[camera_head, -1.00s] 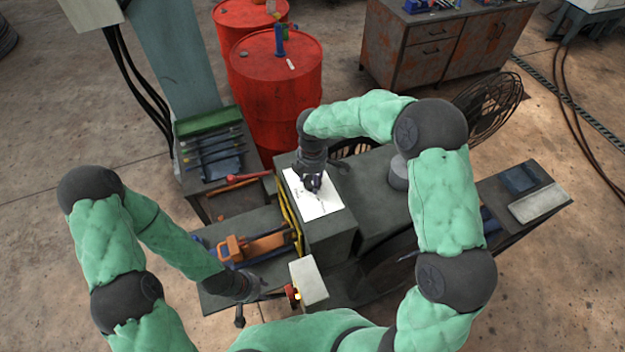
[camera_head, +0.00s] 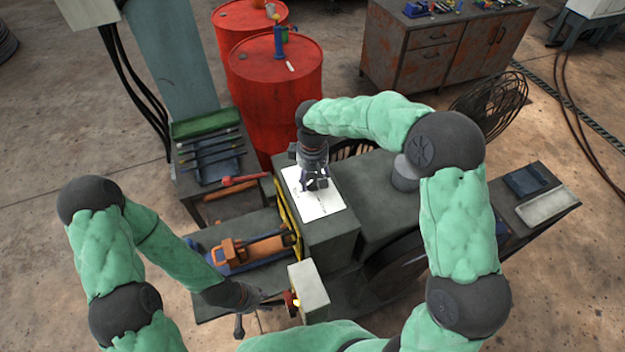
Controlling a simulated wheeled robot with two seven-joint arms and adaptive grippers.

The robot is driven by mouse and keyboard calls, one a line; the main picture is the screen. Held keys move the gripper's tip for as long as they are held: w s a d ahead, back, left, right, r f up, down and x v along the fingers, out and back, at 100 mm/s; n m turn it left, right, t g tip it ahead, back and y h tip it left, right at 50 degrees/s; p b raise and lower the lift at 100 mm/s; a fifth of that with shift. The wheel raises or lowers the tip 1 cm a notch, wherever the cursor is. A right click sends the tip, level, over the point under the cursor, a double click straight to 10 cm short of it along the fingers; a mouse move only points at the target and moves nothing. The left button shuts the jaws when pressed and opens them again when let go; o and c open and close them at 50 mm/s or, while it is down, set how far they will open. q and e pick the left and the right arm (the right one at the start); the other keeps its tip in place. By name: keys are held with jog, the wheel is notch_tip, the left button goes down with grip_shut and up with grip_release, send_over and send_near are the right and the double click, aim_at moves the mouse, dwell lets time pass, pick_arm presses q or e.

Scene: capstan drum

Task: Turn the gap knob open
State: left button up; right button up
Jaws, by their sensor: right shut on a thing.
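A white panel with dark markings (camera_head: 322,206) lies on top of the grey machine housing (camera_head: 333,235). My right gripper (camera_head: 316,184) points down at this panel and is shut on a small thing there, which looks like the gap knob. The jaws hide most of the knob, so its angle cannot be read. My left gripper (camera_head: 272,300) is low in the view, beside a small grey box (camera_head: 309,286) with a red part (camera_head: 289,299) on its side. Its fingers are too small and dark to tell open from shut.
An orange and blue tool (camera_head: 245,250) lies on the machine's left shelf. A side table (camera_head: 208,160) holds hand tools and a red-handled tool (camera_head: 243,180). Red drums (camera_head: 278,95) stand behind. A yellow guard (camera_head: 288,215) edges the housing.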

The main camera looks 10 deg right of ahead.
jog(key=m+b, duration=0.2)
jog(key=m, duration=0.3)
jog(key=shift+f+m, duration=0.1)
jog(key=shift+m, duration=0.2)
jog(key=m+b, duration=0.2)
jog(key=m, duration=0.4)
jog(key=m+b, duration=0.1)
jog(key=m, duration=0.4)
jog(key=shift+m, duration=0.3)
jog(key=m+b, duration=0.1)
jog(key=m, duration=0.5)
jog(key=o, duration=1.2)
jog(key=shift+c, duration=0.2)
jog(key=shift+r, duration=0.2)
